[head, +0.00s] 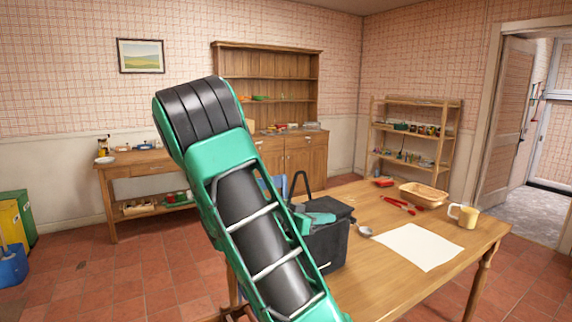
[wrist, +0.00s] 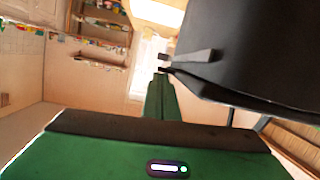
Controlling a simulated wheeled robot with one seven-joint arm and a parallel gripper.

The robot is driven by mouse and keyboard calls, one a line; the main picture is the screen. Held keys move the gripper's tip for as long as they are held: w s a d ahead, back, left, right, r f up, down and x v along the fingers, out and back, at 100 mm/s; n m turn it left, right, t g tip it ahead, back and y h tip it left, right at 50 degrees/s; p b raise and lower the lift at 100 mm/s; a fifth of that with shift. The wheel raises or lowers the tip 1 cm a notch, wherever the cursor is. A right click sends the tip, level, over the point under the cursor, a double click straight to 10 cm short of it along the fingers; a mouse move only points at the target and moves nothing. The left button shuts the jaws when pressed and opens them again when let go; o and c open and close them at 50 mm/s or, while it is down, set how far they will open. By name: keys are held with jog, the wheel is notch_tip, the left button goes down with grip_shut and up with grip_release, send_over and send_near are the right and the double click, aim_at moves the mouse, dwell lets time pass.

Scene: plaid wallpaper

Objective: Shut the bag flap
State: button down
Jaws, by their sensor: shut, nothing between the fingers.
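A black bag (head: 330,247) stands on the wooden table, near its left end, with an arched handle (head: 299,182) rising above it. Its dark flap (head: 337,207) shows at the top, partly behind my gripper; I cannot tell how far it is open. My gripper (head: 322,218) is at the top of the bag, partly hidden by my arm. In the wrist view the bag's dark surface (wrist: 255,50) fills the upper right, and my gripper's fingertips (wrist: 164,64) are shut and empty close beside its edge. I cannot tell whether they touch it.
My arm covers the table's left part. A hutch (head: 290,150) and a shelf (head: 412,140) stand behind.

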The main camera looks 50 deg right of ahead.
jog(key=shift+a+f, duration=0.1)
jog(key=shift+f, duration=0.15)
jog(key=shift+r, duration=0.15)
jog(key=w+a+r, duration=0.2)
jog(key=a+r, duration=0.4)
jog(key=a, duration=0.3)
jog(key=shift+a+r, duration=0.15)
dwell(0.3)
